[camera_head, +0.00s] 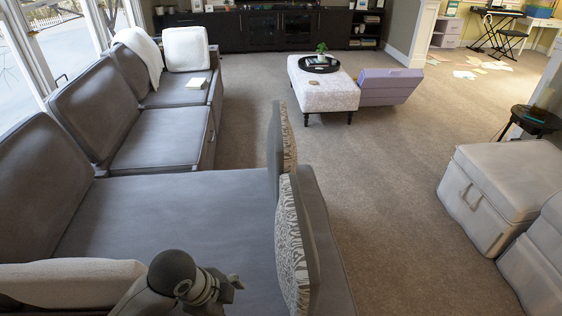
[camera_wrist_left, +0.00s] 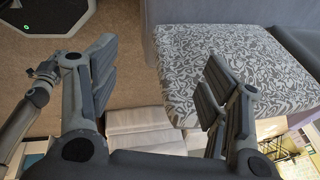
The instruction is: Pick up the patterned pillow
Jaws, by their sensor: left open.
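The patterned pillow (camera_head: 289,245), with a pale grey leaf-like print and a plain dark side, stands on edge near the right end of the grey sofa seat. A second, similar pillow (camera_head: 275,150) stands just behind it. My left gripper (camera_head: 232,284) is low over the seat, left of the near pillow and apart from it in the head view. In the left wrist view, the gripper (camera_wrist_left: 158,82) is open with nothing between its fingers. There a patterned face (camera_wrist_left: 235,65) fills the upper right, and the right finger overlaps its edge.
An ottoman with a tray (camera_head: 325,92) and a purple box (camera_head: 388,87) stand beyond. The carpet between is clear.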

